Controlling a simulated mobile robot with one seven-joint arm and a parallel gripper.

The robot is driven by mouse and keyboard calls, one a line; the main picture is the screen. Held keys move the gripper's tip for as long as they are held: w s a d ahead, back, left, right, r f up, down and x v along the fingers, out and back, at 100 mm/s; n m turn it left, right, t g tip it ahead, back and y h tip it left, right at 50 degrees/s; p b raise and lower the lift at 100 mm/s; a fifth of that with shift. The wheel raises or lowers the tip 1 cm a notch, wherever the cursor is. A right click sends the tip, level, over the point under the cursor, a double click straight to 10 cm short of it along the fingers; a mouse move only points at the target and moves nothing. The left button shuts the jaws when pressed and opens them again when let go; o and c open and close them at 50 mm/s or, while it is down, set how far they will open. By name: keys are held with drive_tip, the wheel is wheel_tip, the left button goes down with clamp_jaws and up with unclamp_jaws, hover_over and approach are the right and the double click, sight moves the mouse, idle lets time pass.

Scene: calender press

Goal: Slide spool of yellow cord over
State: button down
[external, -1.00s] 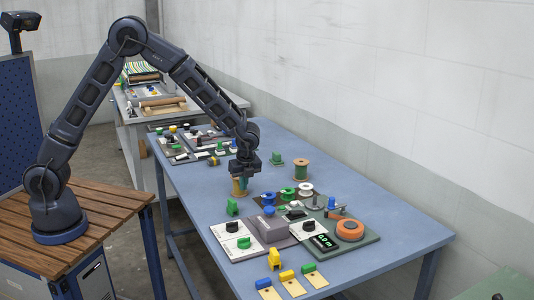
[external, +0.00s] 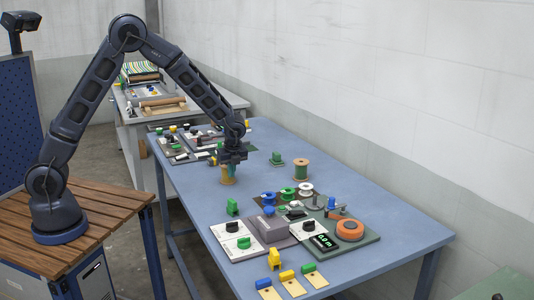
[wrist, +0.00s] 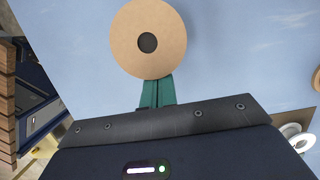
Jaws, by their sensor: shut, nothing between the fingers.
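A spool with tan round flanges (external: 228,176) stands upright on the blue table, on the side nearer my base; its cord looks yellowish but is mostly hidden. In the wrist view its top flange (wrist: 175,38) shows as a tan disc with a dark centre hole. My gripper (external: 232,170) is shut and empty, low beside the spool. Its green fingers (wrist: 157,92) reach the flange's edge in the wrist view; they appear to touch the spool. Another spool, with green cord (external: 301,170), stands apart to the right.
A small green block on a base (external: 276,159) stands between the spools and farther back. Panels with switches and small parts (external: 190,143) lie at the table's far end. A green block (external: 232,207), small reels (external: 287,195) and an orange roll (external: 349,230) are nearer the camera.

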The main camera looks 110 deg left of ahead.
drive_tip(key=s+a, duration=0.6)
drive_tip(key=shift+w+d, duration=0.15)
